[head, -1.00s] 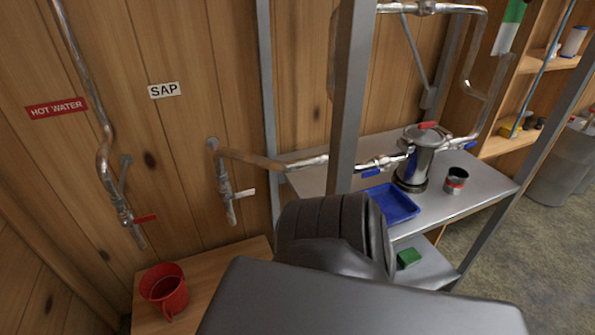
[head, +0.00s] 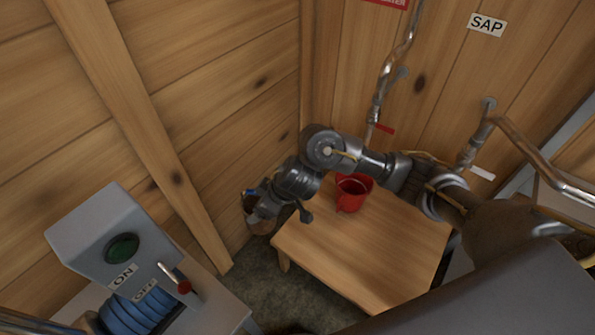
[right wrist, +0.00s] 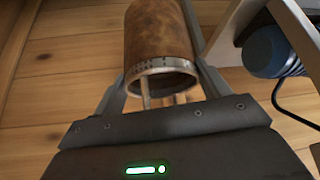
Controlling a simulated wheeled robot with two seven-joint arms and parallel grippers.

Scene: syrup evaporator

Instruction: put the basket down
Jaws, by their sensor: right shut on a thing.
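My right gripper (right wrist: 163,95) is shut on a brown, rusty-looking cylindrical basket (right wrist: 160,32) with a pale metal rim and thin prongs at its near end. In the head view my right arm reaches in from the right, and the basket (head: 258,222) shows small and partly covered at its far end. It appears held in the air by the wooden wall, just beyond the left edge of the low wooden table. I cannot tell its height or whether it touches anything. My left gripper is not in view.
A red cup (head: 352,192) stands on the wooden table (head: 350,262), whose front part is bare. A grey control box (head: 105,240) with a green button and a blue coil (head: 145,312) are at lower left. Pipes run along the back wall. Bare floor (head: 285,295) lies between.

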